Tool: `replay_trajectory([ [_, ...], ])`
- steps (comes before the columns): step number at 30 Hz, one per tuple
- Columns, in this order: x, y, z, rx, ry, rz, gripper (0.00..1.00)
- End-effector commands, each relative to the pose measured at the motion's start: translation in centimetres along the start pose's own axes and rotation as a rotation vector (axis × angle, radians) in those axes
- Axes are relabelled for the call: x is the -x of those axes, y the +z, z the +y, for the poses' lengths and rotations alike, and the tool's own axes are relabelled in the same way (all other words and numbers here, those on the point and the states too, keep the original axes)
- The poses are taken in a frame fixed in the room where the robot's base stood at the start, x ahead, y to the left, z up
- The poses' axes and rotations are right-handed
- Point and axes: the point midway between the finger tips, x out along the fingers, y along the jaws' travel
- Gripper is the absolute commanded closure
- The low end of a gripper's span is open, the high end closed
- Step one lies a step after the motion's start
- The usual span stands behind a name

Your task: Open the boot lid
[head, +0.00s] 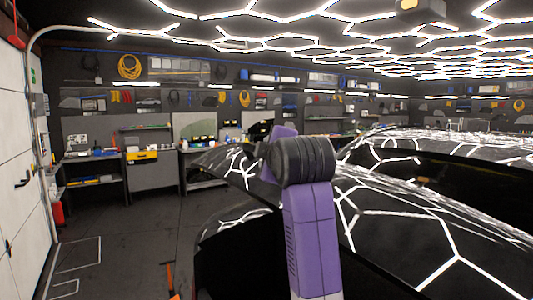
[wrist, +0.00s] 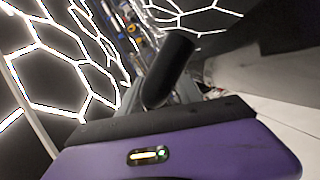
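A glossy black car (head: 400,215) fills the right and lower middle of the head view, with white hexagon reflections on it. I cannot tell which panel is the boot lid, or whether it is raised. My purple and black arm stands in front of the car and covers part of it. My gripper is not seen in the head view. In the wrist view the purple body of my gripper (wrist: 168,85) fills the bottom, with a dark rounded finger beyond it. Only one finger is clear, and I see nothing held.
A workbench with a yellow case (head: 142,155) lines the back wall. White panelled doors (head: 20,180) and a red extinguisher (head: 57,212) are at the left. The dark floor (head: 125,235) between doors and car is mostly clear. An orange-handled tool (head: 171,277) stands low in front.

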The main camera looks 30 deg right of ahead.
Motion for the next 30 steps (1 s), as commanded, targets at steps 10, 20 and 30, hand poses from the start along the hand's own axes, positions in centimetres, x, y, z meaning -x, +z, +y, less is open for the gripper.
replay_trajectory([
  [10,1.4,-0.1,-0.1,0.000,0.003,0.003,0.59],
  [20,6.6,0.0,-0.1,0.000,0.004,0.001,0.59],
  [30,7.8,0.0,0.0,0.001,0.000,0.000,0.59],
])
